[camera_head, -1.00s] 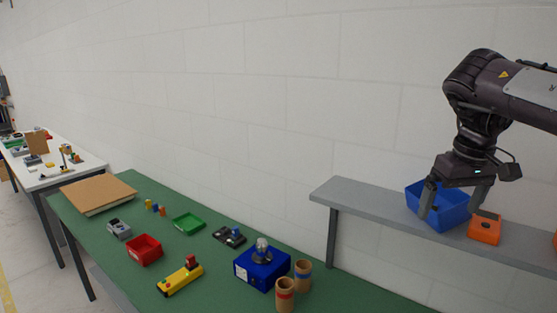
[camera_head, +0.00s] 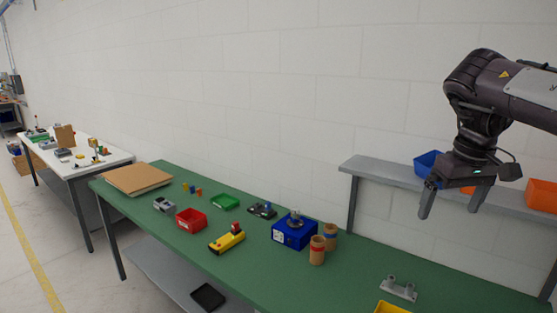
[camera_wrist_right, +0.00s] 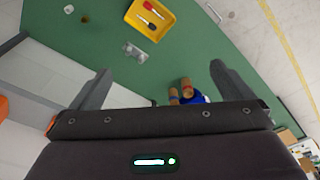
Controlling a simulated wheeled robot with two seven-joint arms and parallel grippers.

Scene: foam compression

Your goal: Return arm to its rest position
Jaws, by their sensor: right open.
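My right gripper (camera_head: 452,200) is open and empty, with its two fingers pointing down. In the head view it appears in front of the grey shelf (camera_head: 385,171), over the image area of the blue bin (camera_head: 427,163). In the right wrist view the open fingers (camera_wrist_right: 158,85) spread apart with nothing between them, and the green table (camera_wrist_right: 100,45) lies beyond. My left gripper is not in view.
The green table (camera_head: 390,262) holds a blue box (camera_head: 293,236), cardboard tubes (camera_head: 317,250), a yellow block device (camera_head: 228,242), a red tray (camera_head: 191,220) and a brown board (camera_head: 138,178). A yellow tray (camera_wrist_right: 150,18) shows in the wrist view. An orange bin (camera_head: 541,195) sits on the shelf.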

